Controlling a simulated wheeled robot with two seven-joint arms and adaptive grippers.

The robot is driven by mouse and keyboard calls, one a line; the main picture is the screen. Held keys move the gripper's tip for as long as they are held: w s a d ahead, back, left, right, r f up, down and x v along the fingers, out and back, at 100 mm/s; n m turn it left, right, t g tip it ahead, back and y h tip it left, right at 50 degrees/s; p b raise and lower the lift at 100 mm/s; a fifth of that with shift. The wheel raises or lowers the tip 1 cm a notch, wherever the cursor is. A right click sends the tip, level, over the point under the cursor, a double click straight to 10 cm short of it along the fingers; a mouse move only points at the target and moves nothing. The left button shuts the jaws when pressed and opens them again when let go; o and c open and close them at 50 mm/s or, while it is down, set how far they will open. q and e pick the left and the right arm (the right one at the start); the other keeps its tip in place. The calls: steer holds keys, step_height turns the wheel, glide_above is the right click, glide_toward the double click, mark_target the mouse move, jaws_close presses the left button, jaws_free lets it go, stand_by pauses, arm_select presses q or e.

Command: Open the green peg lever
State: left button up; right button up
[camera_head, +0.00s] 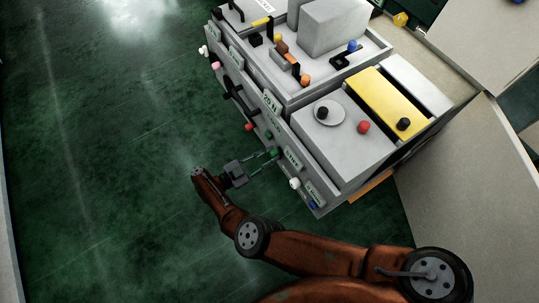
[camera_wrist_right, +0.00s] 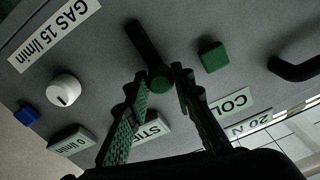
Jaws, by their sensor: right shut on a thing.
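The green peg lever (camera_wrist_right: 160,79) shows in the right wrist view as a round green end with a dark bar running up and left from it across the grey panel. My right gripper (camera_wrist_right: 164,82) has its fingertips on either side of the green end, shut on it. In the head view the right gripper (camera_head: 274,158) reaches the front panel of the machine from the lower left. The lever is small there and partly hidden by the fingers. My left gripper is not in view.
A green square button (camera_wrist_right: 213,56) sits right of the lever, and a black handle (camera_wrist_right: 296,68) lies further right. A white knob (camera_wrist_right: 64,90) and a blue button (camera_wrist_right: 27,115) are at left. The grey machine (camera_head: 335,150) has open green floor (camera_head: 110,130) to its left.

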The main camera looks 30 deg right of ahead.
jaws_close()
